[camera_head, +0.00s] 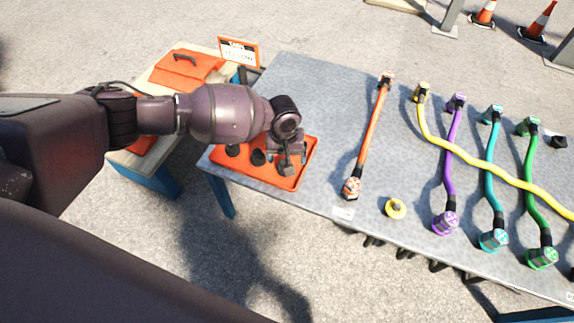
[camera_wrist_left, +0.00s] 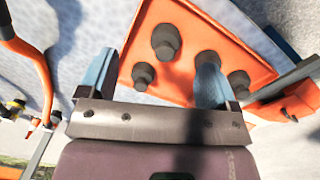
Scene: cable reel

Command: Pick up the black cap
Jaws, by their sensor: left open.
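Several black caps stand on an orange tray (camera_head: 262,178) at the left end of the grey table. Two black caps show left of my gripper in the head view, one nearer (camera_head: 258,157) and one farther left (camera_head: 232,151). My left gripper (camera_head: 288,158) is over the right part of the tray, open. In the left wrist view a black cap (camera_wrist_left: 143,74) shows between the blue fingers, with another black cap (camera_wrist_left: 165,40) farther up. The right finger overlaps a third cap (camera_wrist_left: 208,57); another cap (camera_wrist_left: 238,82) is right of it. No cap is visibly gripped.
An orange cable (camera_head: 372,133) lies right of the tray, then a yellow round piece (camera_head: 396,208) and purple, teal and green cables. A yellow cable (camera_head: 490,166) crosses them. A side bench with an orange case (camera_head: 187,67) and a sign (camera_head: 238,51) stand at the left.

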